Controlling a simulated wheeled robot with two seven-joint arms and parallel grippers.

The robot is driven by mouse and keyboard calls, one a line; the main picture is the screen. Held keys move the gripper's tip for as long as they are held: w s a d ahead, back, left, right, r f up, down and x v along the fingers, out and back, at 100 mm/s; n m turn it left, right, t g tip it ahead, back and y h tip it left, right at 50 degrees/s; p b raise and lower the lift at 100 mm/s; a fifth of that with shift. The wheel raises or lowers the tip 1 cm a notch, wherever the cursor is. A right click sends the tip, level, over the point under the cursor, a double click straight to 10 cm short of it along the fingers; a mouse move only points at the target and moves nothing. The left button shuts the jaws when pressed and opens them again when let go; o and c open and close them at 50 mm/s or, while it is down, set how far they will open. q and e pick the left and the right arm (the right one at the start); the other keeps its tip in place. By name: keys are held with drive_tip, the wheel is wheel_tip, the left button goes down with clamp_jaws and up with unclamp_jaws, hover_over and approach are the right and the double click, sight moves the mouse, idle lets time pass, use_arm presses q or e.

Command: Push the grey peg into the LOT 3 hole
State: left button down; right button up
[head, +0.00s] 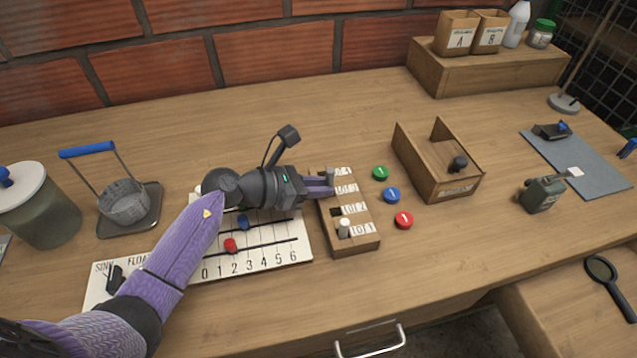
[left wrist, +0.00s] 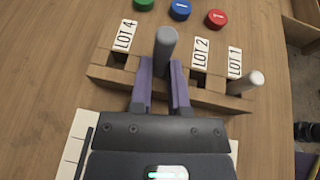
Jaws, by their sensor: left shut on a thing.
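The wooden peg block (head: 352,244) stands mid-table, with holes labelled LOT 1 to LOT 4. In the left wrist view the LOT 2 hole (left wrist: 198,79) looks empty, and a pale peg (left wrist: 247,83) stands in LOT 1. My left gripper (head: 324,184) reaches the block's far half from the left. Its purple fingers (left wrist: 161,88) are shut on the grey peg (left wrist: 165,46), which stands upright between LOT 4 and LOT 2, at the LOT 3 place. The peg's lower end and the LOT 3 hole are hidden, so I cannot tell how deep it sits.
Green (head: 380,173), blue (head: 391,195) and red (head: 403,220) numbered discs lie right of the block. An open wooden box (head: 437,178) stands beyond them. A number board (head: 262,262) lies under my left arm. Bare table lies behind the block.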

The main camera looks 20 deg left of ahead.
use_arm(q)
drive_tip(key=shift+f, duration=0.3)
use_arm(e)
drive_tip(key=shift+s+f, duration=0.15)
drive_tip(key=shift+f, duration=0.1)
use_arm(q)
drive_tip(key=shift+f+b, duration=0.3)
drive_tip(key=shift+b, duration=0.15)
drive_tip(key=shift+r+p, duration=0.85)
drive_tip(key=shift+r, duration=0.2)
use_arm(e)
drive_tip(key=shift+w+r, duration=0.25)
drive_tip(key=shift+r, duration=0.3)
drive_tip(key=shift+s, duration=0.55)
drive_tip(key=shift+w, duration=0.1)
use_arm(q)
drive_tip(key=shift+f, duration=0.15)
use_arm(e)
drive_tip(key=shift+w+f, duration=0.2)
drive_tip(key=shift+w, duration=0.2)
